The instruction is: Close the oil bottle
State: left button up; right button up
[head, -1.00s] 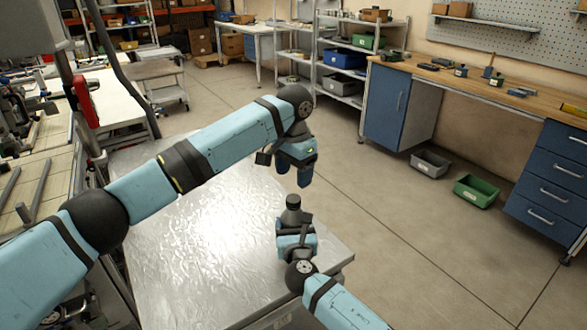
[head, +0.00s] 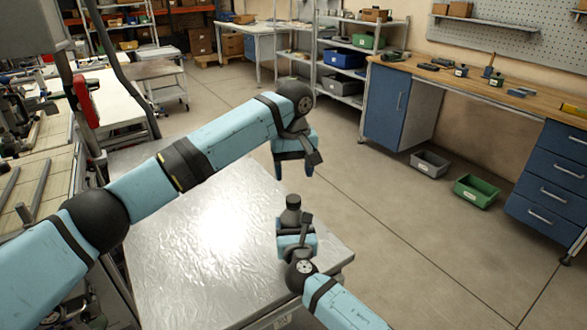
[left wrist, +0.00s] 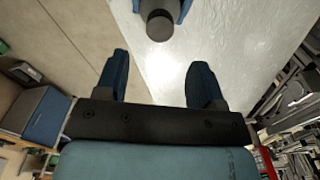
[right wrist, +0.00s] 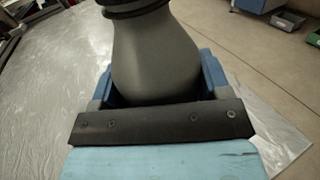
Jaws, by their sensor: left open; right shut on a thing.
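The oil bottle is a grey bottle with a dark cap (head: 293,201) on top, and it stands upright above the metal table's right part. My right gripper (head: 294,238) is shut around the bottle's body. The right wrist view shows the grey bottle body (right wrist: 155,55) between the fingers, with a dark ring at its neck. My left gripper (head: 295,170) is open and empty, above the bottle with fingers pointing down. In the left wrist view the bottle's round cap (left wrist: 160,26) lies ahead of the open fingers (left wrist: 160,85), apart from them.
The shiny metal table (head: 190,240) is bare around the bottle. A blue cabinet workbench (head: 400,105), a grey bin (head: 430,162) and a green bin (head: 476,190) stand further off to the right. The floor between is clear.

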aim_at(293, 198)
pick_arm(q)
notch_tip(293, 198, down, 8)
jog(key=shift+f, duration=0.1)
dwell(0.4)
